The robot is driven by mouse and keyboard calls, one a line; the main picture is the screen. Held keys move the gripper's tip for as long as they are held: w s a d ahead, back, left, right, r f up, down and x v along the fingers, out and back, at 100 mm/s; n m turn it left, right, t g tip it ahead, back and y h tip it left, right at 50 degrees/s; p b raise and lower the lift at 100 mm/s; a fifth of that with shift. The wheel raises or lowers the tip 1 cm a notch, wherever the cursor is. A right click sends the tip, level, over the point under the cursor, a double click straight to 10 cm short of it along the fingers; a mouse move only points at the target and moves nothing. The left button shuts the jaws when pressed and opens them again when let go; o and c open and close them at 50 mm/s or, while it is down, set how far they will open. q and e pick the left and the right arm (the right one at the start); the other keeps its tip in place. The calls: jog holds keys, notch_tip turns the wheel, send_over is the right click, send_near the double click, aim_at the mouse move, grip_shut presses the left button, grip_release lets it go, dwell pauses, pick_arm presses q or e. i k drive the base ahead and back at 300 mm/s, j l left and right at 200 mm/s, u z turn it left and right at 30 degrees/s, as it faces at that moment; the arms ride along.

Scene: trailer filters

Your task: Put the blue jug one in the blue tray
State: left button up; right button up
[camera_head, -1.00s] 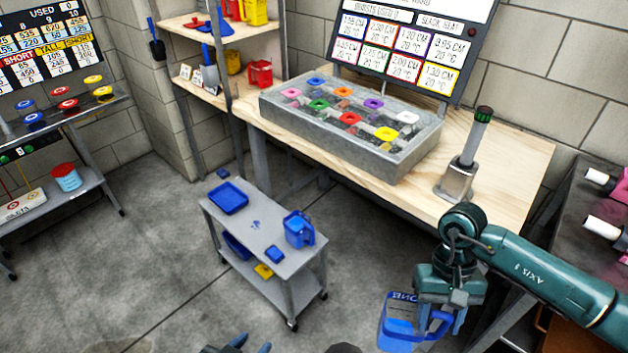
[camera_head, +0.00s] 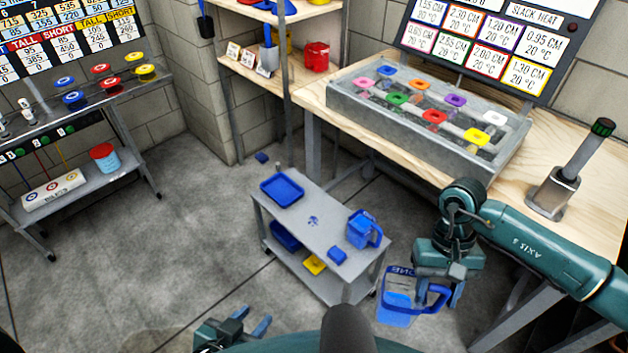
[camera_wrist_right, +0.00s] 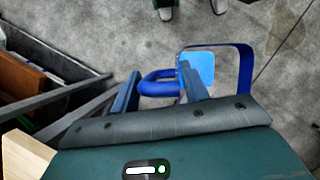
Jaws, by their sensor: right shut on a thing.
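The blue jug one (camera_head: 395,308), a see-through blue jug with "ONE" on its side, hangs in my right gripper (camera_head: 437,298) at the lower right of the head view. That gripper is shut on its blue handle; the jug also shows in the right wrist view (camera_wrist_right: 203,68). The blue tray (camera_head: 283,190) lies on the left end of the grey cart's top. The jug is in the air, to the right of the cart in the picture and clear of the tray. My left gripper (camera_head: 254,322) is low in the head view, open and empty.
The grey cart (camera_head: 309,208) also bears another blue jug (camera_head: 362,232) and a small blue item (camera_head: 337,256) near its right end. A wooden workbench (camera_head: 310,95) with a grey block of coloured pieces stands behind. Open floor (camera_head: 180,240) lies left of the cart.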

aim_at(301, 195)
jog(key=i+j, duration=0.1)
jog(key=j, duration=0.2)
jog(key=i+j+u, duration=0.1)
jog(key=j, duration=0.2)
jog(key=i+j, duration=0.15)
jog(key=j, duration=0.15)
jog(key=i+j, duration=0.1)
jog(key=i, duration=0.9)
